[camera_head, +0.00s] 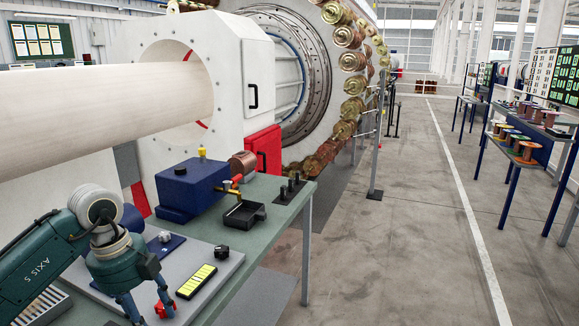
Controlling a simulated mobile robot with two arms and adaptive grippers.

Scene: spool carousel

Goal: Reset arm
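My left arm, dark teal with "AXIS 5" on its link, comes in from the lower left. Its gripper (148,312) points down over the grey control panel (218,285) on the bench. The two fingers are spread apart and nothing shows held between them. The panel also has a yellow display (197,281) and a black knob (221,251). My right gripper is not in view.
On the green bench (275,219) stand a blue box device (185,190) with a copper spool (243,164) and a black tray (244,215). Behind is a large white machine (225,75) ringed with spools. Spool tables (520,150) stand at right. The floor aisle (420,220) is clear.

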